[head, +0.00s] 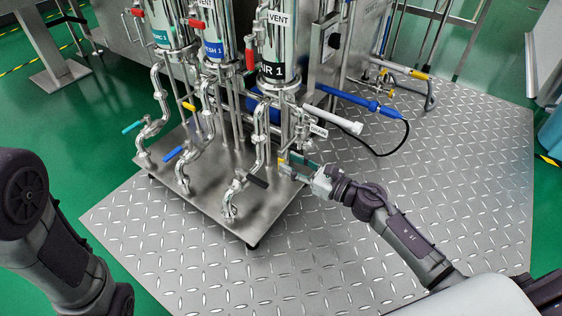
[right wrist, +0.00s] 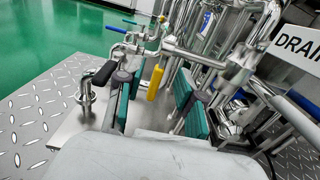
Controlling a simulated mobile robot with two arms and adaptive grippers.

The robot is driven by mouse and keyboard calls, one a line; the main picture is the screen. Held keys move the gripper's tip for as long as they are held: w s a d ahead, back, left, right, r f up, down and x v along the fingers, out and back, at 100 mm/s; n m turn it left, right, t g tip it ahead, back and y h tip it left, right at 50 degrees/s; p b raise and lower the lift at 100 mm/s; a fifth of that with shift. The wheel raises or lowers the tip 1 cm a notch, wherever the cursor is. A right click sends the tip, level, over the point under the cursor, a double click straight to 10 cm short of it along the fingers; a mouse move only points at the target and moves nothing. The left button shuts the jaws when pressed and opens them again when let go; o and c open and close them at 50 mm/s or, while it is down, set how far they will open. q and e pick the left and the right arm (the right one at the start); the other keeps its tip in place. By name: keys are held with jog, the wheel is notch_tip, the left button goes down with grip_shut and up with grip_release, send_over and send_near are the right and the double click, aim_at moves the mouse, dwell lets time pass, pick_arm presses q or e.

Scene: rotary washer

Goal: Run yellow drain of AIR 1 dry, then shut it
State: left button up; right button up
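The AIR 1 housing (head: 280,45) is an upright steel cylinder with a black label, partly cut off at the top of the head view. A white DRAIN tag (head: 318,130) hangs beside the pipe below it. The tag also shows in the right wrist view (right wrist: 297,45). My right gripper (head: 292,164) is low beside this pipe. In the right wrist view its teal-padded fingers (right wrist: 157,103) are apart. A yellow drain handle (right wrist: 154,83) shows between them, with visible gaps on both sides. I cannot tell the valve's position or any flow. My left gripper is out of view.
A black lever (head: 257,181) sits on the AIR 1 lower pipe, left of my right gripper. Two similar housings stand left, with blue (head: 174,153) and teal (head: 132,127) levers. A blue-and-white wand (head: 345,98) and black cable lie behind. The tread-plate floor (head: 440,160) is clear at right.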

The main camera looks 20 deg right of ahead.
aim_at(284, 160)
jog(key=shift+b+x, duration=0.35)
jog(key=shift+x, duration=1.55)
grip_shut()
